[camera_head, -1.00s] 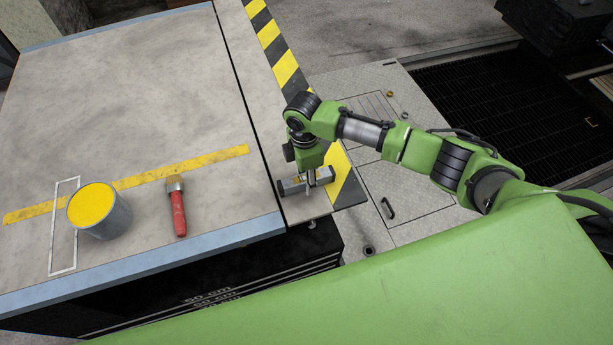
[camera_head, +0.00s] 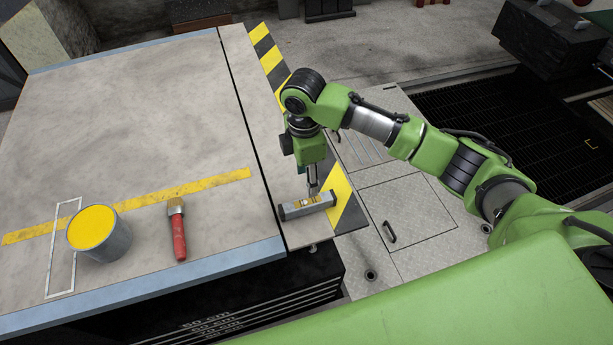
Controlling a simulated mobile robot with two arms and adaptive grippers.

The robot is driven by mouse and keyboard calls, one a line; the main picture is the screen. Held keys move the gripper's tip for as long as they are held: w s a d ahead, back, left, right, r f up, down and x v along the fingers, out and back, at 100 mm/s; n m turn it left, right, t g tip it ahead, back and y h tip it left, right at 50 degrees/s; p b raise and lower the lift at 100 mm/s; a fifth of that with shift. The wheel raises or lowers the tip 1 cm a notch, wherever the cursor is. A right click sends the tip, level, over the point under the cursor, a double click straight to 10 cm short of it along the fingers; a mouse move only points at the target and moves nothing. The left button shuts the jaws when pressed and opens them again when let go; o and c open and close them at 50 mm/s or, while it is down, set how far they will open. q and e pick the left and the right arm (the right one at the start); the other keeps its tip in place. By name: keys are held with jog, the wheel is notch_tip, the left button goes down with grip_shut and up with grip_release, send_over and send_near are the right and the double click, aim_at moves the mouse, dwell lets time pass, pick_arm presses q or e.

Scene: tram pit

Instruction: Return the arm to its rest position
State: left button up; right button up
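My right arm reaches in from the right. Its gripper (camera_head: 312,188) points down just above and behind a small grey spirit level (camera_head: 307,207) with a yellow vial. The level lies on the striped edge strip (camera_head: 262,150) at the table's right side. The gripper is partly hidden by its own wrist, and I cannot tell how far its fingers are apart or whether they touch the level. My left gripper is not in view.
A white outlined rectangle (camera_head: 58,270) and a yellow line (camera_head: 220,179) mark the top. A metal floor plate (camera_head: 410,215) and dark grating (camera_head: 480,110) lie to the right.

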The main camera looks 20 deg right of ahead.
jog(key=s+a+f+m+t+y, duration=0.25)
jog(key=s+a+f+m, duration=0.35)
jog(key=s+a, duration=0.45)
jog(key=s+d+m+t+h, duration=0.1)
jog(key=s+d+m+h, duration=0.1)
jog(key=s+d+m, duration=1.05)
jog(key=s+d+f+n+g+b, duration=0.1)
jog(key=s+d+f, duration=0.1)
jog(key=f, duration=1.3)
jog(key=s+d+f+n+b, duration=0.1)
jog(key=d+f, duration=0.1)
jog(key=f, duration=1.3)
jog(key=s+d+f+g+b, duration=0.1)
jog(key=s+d+f+b, duration=0.1)
jog(key=s+f, duration=1.4)
jog(key=shift+s+d+f, duration=0.4)
jog(key=shift+s+d, duration=0.05)
jog(key=shift+s, duration=0.1)
